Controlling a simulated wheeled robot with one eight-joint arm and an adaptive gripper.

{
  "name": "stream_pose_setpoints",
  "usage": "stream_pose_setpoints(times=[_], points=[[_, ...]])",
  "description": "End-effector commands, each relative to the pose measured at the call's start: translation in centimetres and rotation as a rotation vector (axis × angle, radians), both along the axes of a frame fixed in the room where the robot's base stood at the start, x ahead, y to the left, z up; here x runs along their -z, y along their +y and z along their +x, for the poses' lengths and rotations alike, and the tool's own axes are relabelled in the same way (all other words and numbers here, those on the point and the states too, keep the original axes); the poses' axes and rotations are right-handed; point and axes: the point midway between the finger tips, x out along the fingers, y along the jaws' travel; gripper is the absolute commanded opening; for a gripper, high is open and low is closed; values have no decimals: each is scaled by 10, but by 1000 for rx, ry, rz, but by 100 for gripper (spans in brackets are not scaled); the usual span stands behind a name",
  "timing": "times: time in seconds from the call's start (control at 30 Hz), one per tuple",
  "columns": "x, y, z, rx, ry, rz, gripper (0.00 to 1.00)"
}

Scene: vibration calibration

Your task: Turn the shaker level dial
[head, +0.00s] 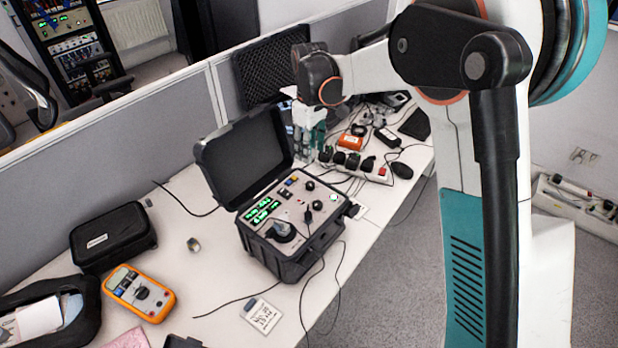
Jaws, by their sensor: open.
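An open black hard case (290,268) stands on the desk and holds a grey control panel (268,223). A larger round black piece (282,231) sits at the panel's front left. Labels are too small to read, so I cannot tell which knob is the shaker level dial. My gripper (309,150) hangs behind the panel, right of the raised lid (245,153), open and apart from the knobs. Its fingertips are partly unclear against the clutter.
A power strip (355,166) with black plugs, cables and an orange box (350,142) lie right of the gripper. An orange multimeter (139,293), a black pouch (112,237) and a white card (262,315) lie at left and front. A grey partition (150,130) stands behind.

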Motion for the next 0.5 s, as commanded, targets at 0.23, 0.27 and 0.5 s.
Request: stream_pose_setpoints(times=[0.23, 0.27, 0.5], points=[[42, 0, 0, 1, -1, 1, 44], [49, 0, 0, 1, -1, 0, 44], [95, -1, 0, 2, -1, 0, 44]])
